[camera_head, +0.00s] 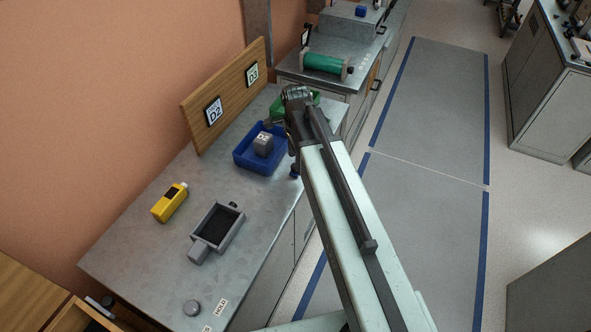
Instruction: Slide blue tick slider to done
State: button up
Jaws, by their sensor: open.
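My arm reaches up from the lower right over the bench's front edge. My gripper (274,124) is at its far end, above the blue tray; it is small and dark here, and open. A small blue piece (294,172) shows at the bench's front edge, just left of my arm and partly hidden by it. It may be the blue tick slider, but its track, marks and position cannot be read. Another small blue piece (360,12) sits on a grey box at the far end.
A blue tray (243,160) holds a grey block (263,143). A green bin (313,98) is partly behind my arm. A yellow device (170,202) and a grey frame box (217,228) lie nearer. A wooden board (227,92) stands behind. The floor lane at right is clear.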

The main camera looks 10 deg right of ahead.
notch_tip(320, 180, down, 4)
jog(key=shift+r+b, duration=0.2)
jog(key=shift+b, duration=0.9)
jog(key=shift+r, duration=0.1)
grip_shut()
